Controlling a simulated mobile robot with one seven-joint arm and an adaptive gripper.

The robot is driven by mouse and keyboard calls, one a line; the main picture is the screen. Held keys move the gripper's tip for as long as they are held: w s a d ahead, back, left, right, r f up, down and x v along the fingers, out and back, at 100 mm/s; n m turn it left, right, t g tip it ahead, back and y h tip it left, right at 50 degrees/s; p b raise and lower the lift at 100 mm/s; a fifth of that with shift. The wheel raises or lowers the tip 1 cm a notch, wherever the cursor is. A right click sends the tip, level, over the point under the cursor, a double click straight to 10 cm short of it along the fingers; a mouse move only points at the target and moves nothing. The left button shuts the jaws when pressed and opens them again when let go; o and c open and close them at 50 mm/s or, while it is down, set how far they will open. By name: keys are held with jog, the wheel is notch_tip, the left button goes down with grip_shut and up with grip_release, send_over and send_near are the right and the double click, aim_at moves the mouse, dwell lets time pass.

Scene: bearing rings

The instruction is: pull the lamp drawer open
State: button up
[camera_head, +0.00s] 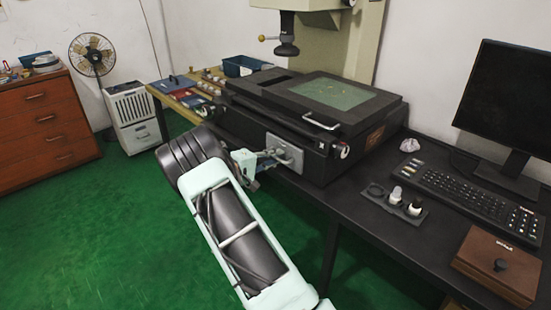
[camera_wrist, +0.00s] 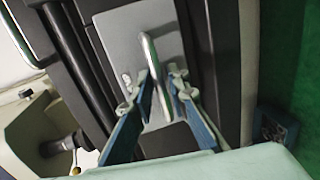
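The lamp drawer (camera_head: 291,146) is a light grey front panel with a pale bar handle, set in the front of the black measuring machine. It looks flush with the machine. In the wrist view the drawer panel (camera_wrist: 112,40) fills the upper middle, and its handle (camera_wrist: 149,52) runs lengthwise down it. My gripper (camera_head: 272,157) is at the drawer front. In the wrist view my gripper (camera_wrist: 157,78) has one blue finger on each side of the handle, with visible gaps, so it looks open around the bar. Contact with the handle cannot be made out.
The black machine (camera_head: 318,105) with a glass stage stands on a dark desk. To the right are a small holder (camera_head: 396,203) with round parts, a keyboard (camera_head: 480,198), a monitor (camera_head: 510,100) and a brown box (camera_head: 498,262). The green floor (camera_head: 110,235) at left is free.

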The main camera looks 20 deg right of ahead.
jog(key=shift+c, duration=0.6)
grip_shut()
jog(key=f+b+v, duration=0.2)
jog(key=v, duration=0.9)
jog(key=shift+s+a+f+b, duration=0.2)
jog(key=shift+a+b, duration=0.1)
jog(key=shift+a, duration=0.3)
jog(key=shift+o, duration=0.6)
grip_release()
